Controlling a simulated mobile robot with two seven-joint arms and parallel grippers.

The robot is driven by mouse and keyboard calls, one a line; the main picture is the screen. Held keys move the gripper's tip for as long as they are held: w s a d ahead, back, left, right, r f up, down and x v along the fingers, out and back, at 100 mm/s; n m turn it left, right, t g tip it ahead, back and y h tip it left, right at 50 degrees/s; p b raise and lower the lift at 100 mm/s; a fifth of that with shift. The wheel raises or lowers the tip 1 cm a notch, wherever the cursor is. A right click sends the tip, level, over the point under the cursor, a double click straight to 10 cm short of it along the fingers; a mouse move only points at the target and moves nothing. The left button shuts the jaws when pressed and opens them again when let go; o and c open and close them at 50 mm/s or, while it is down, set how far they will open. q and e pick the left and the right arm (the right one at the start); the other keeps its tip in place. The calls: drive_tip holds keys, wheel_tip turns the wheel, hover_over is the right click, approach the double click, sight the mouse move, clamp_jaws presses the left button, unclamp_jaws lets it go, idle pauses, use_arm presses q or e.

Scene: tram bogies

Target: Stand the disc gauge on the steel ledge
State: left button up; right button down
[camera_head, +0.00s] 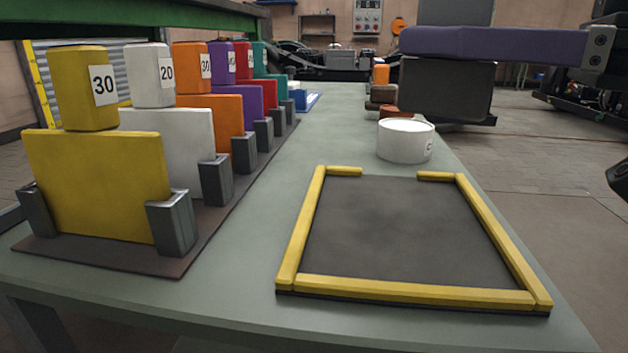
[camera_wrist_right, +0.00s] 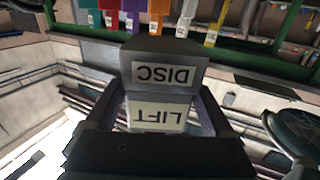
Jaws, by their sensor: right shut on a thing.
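In the right wrist view, my right gripper (camera_wrist_right: 160,105) is shut on the disc gauge (camera_wrist_right: 165,55), a dark grey block. Its white labels read DISC and LIFT, upside down in this view. A finger lies on each side of the lower LIFT part. The gauge is held in the air, and its far side is hidden. I cannot make out the steel ledge for certain in either view. My left gripper is not in view.
A grey-green bench (camera_head: 255,300) bears coloured numbered blocks and panels in a row at left. A dark mat with a yellow rim (camera_head: 400,290) lies empty at front. A white round tub (camera_head: 405,140) stands behind it.

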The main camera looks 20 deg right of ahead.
wheel_tip(320, 180, down, 7)
drive_tip(key=b, duration=0.3)
use_arm(q)
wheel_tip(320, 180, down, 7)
drive_tip(key=b, duration=0.2)
drive_tip(key=shift+b, duration=0.35)
use_arm(e)
drive_tip(key=shift+f, duration=2)
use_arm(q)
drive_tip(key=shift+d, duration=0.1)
use_arm(e)
drive_tip(key=shift+f, duration=0.15)
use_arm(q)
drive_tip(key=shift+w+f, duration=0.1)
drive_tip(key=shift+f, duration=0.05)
use_arm(e)
unclamp_jaws()
